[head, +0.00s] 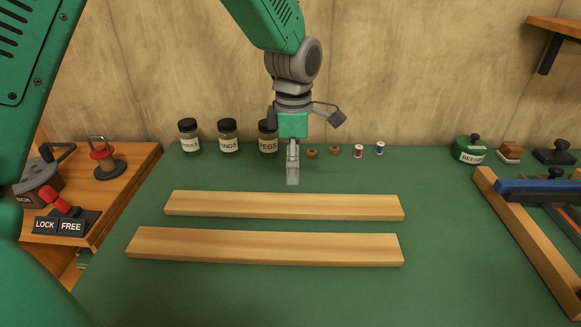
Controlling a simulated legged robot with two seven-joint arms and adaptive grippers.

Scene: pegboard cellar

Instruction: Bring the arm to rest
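One green and grey arm comes down from the upper left in the head view and ends in my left gripper (292,174). The gripper points straight down above the green bench top (470,285), behind the two wooden strips. Its fingers show edge-on as one narrow column, so I cannot tell whether they are open or shut. No object shows at its fingertips. My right gripper is not in view.
A far wooden strip (285,206) and a near one (265,246) lie across the bench. Jars (228,138), rings (334,149) and spools (358,151) stand behind. A lever labelled LOCK and FREE (68,212) is at left, a wooden frame (525,240) at right.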

